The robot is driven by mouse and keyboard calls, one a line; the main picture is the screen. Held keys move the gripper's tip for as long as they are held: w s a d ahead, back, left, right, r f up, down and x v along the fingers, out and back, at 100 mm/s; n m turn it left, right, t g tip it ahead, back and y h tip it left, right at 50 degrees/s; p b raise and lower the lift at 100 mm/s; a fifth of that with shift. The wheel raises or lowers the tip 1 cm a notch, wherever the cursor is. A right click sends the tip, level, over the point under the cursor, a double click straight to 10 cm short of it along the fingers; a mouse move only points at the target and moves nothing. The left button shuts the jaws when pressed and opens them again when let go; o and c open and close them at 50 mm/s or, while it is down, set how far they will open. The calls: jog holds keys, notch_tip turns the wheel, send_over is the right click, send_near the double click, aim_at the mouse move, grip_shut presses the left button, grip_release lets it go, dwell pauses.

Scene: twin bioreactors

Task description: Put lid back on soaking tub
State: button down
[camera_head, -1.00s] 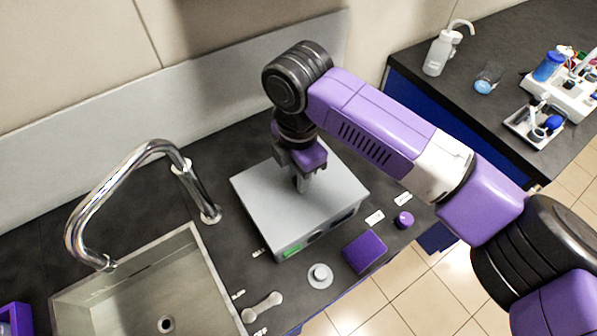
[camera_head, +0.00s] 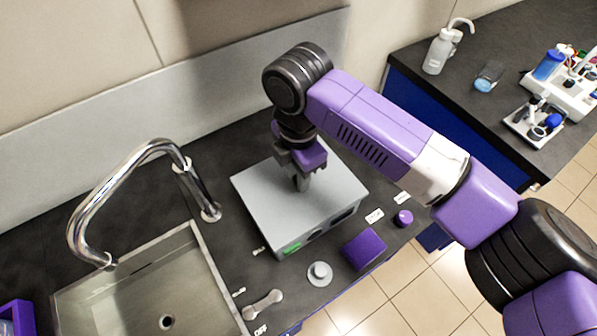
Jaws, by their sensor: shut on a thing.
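The soaking tub (camera_head: 318,238) is a grey box with a green panel on its front, on the dark counter right of the sink. A flat, light grey lid (camera_head: 335,190) covers its top. My gripper (camera_head: 301,184) points down over the middle of the lid and is shut on it. The fingers hide the part they grip. The lid lines up with the box, but I cannot tell whether a thin gap is left between them.
A chrome tap (camera_head: 150,160) and sink (camera_head: 140,290) lie to the left. In front of the tub are a purple block (camera_head: 365,249), a small white knobbed disc (camera_head: 320,273), a purple knob (camera_head: 403,218) and a pale lever (camera_head: 262,305). A wall panel stands behind.

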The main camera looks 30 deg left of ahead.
jog(key=c, duration=1.2)
grip_release()
jog(key=shift+o, duration=0.2)
jog(key=o, duration=0.5)
jog(key=shift+r, duration=0.1)
jog(key=shift+r+p, duration=2.95)
jog(key=shift+r, duration=0.5)
jog(key=shift+c, duration=0.3)
